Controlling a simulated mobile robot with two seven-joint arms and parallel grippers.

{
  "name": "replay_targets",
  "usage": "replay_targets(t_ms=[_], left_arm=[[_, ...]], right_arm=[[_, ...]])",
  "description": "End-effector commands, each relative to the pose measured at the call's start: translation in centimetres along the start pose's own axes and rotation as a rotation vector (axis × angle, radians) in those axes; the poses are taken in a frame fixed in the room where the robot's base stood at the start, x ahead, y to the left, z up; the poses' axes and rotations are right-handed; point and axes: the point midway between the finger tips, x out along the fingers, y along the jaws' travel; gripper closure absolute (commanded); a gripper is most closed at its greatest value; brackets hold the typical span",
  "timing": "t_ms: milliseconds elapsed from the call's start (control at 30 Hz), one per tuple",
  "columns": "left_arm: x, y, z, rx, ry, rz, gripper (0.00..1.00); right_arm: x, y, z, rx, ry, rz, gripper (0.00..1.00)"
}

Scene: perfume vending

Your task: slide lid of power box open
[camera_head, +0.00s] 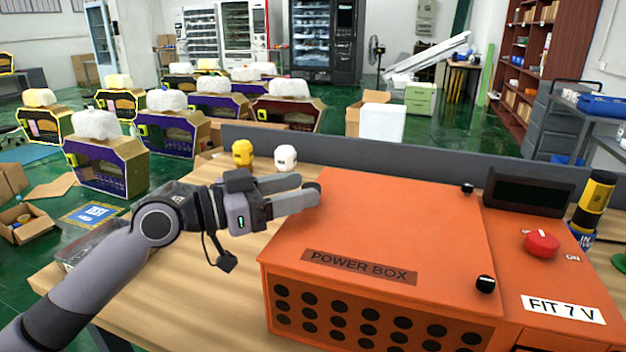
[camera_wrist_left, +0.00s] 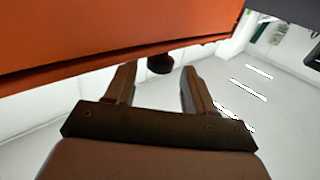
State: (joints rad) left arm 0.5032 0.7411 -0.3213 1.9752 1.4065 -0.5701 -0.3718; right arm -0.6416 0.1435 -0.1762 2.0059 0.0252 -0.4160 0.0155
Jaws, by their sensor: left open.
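The orange power box stands on the wooden table, its flat lid (camera_head: 400,225) lying on top and looking closed. A "POWER BOX" label (camera_head: 358,267) is near the lid's front edge. Black knobs sit at its back right (camera_head: 467,188) and front right (camera_head: 485,284) corners. A third dark knob (camera_head: 313,187) is at the back left corner. My left gripper (camera_head: 305,187) is open at that corner. In the left wrist view the knob (camera_wrist_left: 160,64) shows between the spread fingers (camera_wrist_left: 158,82), just ahead of their tips, with a gap on both sides. My right gripper is not in view.
Right of the lid are a dark display (camera_head: 528,194), a red button (camera_head: 542,243) and a "FIT 7 V" label (camera_head: 563,309). A yellow-black cylinder (camera_head: 595,197) stands at far right. Yellow (camera_head: 243,153) and white (camera_head: 286,157) figures stand behind my gripper. A grey partition (camera_head: 400,160) runs behind the box.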

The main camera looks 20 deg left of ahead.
Motion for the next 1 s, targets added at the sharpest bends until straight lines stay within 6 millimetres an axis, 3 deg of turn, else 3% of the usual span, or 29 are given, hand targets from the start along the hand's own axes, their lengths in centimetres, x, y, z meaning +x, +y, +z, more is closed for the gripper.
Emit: replay_targets(t_ms=[200, 600, 767, 1000], left_arm=[[2.5, 0.1, -0.1, 0.0, 0.001, 0.001, 0.46], [3.2, 0.1, 0.0, 0.001, -0.001, 0.001, 0.46], [3.2, 0.1, 0.0, 0.001, -0.001, 0.001, 0.98], [3.2, 0.0, 0.0, 0.001, -0.001, 0.001, 1.0]], right_arm=[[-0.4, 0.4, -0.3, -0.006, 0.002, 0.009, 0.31], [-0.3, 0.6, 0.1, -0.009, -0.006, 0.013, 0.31], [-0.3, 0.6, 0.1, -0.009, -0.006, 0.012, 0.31], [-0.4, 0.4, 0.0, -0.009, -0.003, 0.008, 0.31]])
